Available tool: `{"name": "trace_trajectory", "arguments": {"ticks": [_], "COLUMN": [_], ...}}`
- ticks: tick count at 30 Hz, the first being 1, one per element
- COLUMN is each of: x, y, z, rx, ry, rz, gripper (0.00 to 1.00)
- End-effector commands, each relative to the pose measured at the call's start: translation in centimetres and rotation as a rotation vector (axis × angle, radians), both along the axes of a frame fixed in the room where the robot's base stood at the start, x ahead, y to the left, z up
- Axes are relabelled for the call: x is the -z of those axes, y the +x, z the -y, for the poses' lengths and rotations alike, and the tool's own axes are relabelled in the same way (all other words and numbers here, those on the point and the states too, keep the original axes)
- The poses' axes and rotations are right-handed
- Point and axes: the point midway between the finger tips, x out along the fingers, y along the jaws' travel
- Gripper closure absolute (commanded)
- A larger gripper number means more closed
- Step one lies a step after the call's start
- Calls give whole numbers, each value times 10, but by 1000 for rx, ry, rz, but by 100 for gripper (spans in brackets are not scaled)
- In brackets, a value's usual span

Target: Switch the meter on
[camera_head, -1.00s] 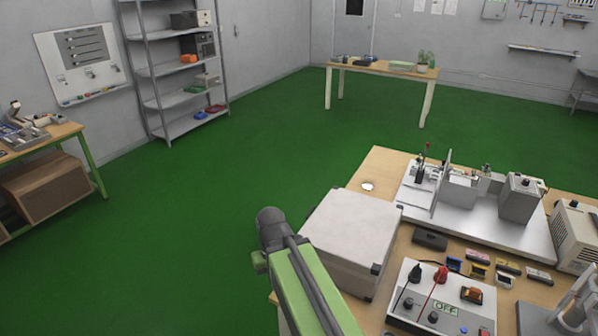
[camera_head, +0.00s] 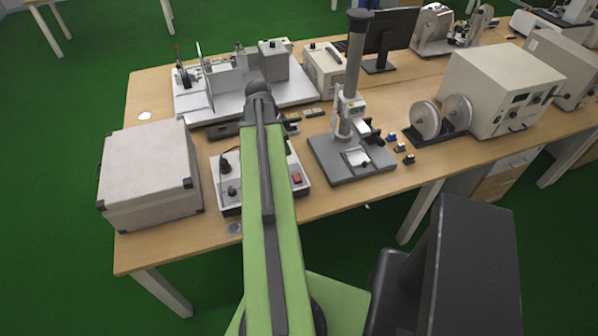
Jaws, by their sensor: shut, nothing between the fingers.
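The meter (camera_head: 230,203) is a low white box with dark trim near the front edge of the workbench. My green arm crosses over its middle and hides its display. A red switch (camera_head: 296,179) shows on its right side, and black plugs (camera_head: 226,166) show on its left side. I cannot tell from this view whether the meter is on. My gripper does not show; only the green link and its dark end joint are visible, with the joint appearing above the meter in the picture.
A large white case (camera_head: 150,172) stands left of the meter. A stand with a grey column (camera_head: 354,70) stands close on its right. A metal-plate apparatus (camera_head: 195,104) lies behind.

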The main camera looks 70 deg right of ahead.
Motion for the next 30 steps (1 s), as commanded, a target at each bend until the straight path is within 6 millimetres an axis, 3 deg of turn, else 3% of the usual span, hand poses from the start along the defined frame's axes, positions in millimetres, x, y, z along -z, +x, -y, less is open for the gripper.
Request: {"name": "trace_trajectory", "arguments": {"ticks": [5, 11, 24, 30], "x": [2, 21, 111, 136], "y": [-6, -10, -33, -36], "z": [2, 5, 17, 13], "rx": [19, 19, 19, 19], "ry": [-3, -3, -2, -3], "rz": [0, 0, 0, 1], "gripper": [100, 100, 100, 100]}}
